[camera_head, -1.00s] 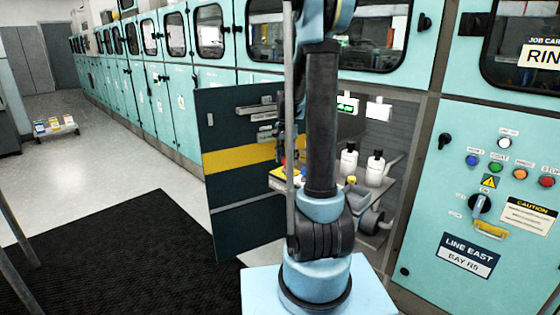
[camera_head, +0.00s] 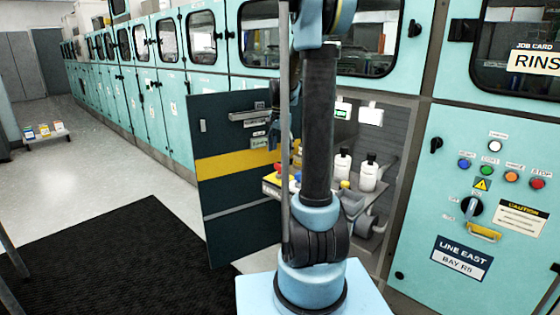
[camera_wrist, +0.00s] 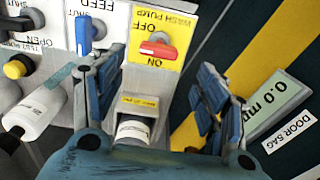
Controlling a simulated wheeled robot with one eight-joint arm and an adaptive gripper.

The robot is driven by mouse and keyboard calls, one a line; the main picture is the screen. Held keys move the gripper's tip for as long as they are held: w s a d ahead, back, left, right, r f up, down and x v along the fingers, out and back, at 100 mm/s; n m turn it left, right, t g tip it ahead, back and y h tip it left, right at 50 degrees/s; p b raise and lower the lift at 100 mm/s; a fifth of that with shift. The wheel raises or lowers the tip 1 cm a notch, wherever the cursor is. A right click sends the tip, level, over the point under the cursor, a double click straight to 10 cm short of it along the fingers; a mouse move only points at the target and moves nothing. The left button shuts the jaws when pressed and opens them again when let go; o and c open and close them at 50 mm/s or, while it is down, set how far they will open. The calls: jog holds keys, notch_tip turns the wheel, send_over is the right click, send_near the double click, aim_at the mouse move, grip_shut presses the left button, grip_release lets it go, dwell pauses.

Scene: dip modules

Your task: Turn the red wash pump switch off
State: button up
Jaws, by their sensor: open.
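The red wash pump switch (camera_wrist: 157,49) sits on a yellow plate (camera_wrist: 172,22) marked WASH PUMP, OFF and ON, which appears upside down in the wrist view. Its red handle lies roughly crosswise in that picture, beside the ON mark. My gripper (camera_wrist: 158,85) is open, with one finger on each side of the picture and nothing held between them. The switch shows beyond the gap between the fingers, apart from them. In the head view a small red part (camera_head: 278,167) shows inside the open cabinet; my arm hides much of that area.
White bottles (camera_head: 368,174) stand in the cabinet. The open dark door (camera_head: 235,220) with a yellow stripe is close to my gripper; its gauge (camera_wrist: 265,105) reads 0.0.

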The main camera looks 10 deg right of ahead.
jog(key=shift+s+a+r, duration=0.1)
jog(key=shift+s+r, duration=0.05)
jog(key=shift+r, duration=2.45)
